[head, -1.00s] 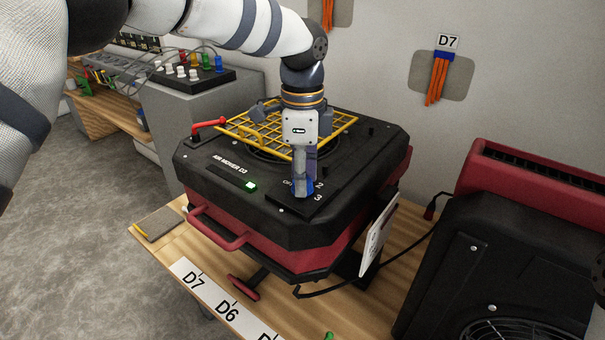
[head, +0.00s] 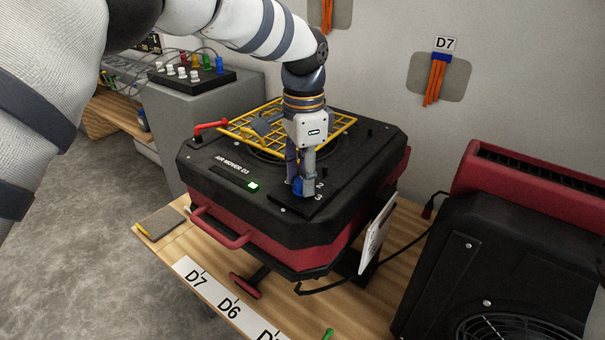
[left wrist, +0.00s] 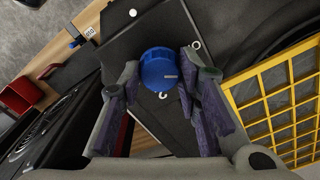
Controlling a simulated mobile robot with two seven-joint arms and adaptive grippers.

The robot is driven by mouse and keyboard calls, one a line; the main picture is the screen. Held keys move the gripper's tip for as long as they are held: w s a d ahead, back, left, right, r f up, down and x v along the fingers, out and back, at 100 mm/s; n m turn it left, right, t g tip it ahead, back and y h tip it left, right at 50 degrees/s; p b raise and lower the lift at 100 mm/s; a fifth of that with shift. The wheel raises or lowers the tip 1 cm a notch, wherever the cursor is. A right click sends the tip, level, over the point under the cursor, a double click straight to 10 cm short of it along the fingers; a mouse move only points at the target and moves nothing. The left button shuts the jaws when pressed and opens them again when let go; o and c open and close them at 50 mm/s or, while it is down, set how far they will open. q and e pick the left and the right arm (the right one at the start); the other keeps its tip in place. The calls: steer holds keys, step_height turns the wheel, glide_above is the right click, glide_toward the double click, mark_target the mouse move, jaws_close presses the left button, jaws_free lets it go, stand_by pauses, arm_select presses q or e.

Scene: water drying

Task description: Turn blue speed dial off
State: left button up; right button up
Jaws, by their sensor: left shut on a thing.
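The blue speed dial (head: 298,187) sits on the black top panel of the air mover (head: 225,182) marked D3, beside the figures 2 and 3. My left gripper (head: 299,182) points down at the dial and is shut on it, with one finger on each side. In the left wrist view the round ribbed dial (left wrist: 158,69) lies between the two padded fingertips (left wrist: 160,76). A pale line shows on the dial's lower right part. The OFF mark is hidden in the head view. My right gripper is not in view.
A green light (head: 253,185) glows on the panel. A yellow grille (head: 247,125) and a red lever (head: 210,126) are close behind my gripper. A second red and black machine (head: 455,250) stands at the right. A black cable runs between them.

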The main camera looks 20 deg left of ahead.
arm_select(q)
steer(key=n, duration=0.6)
steer(key=shift+n, duration=0.3)
stand_by(0.4)
steer(key=o, duration=1.1)
steer(key=shift+o, duration=0.2)
step_height(320, 180, up, 12)
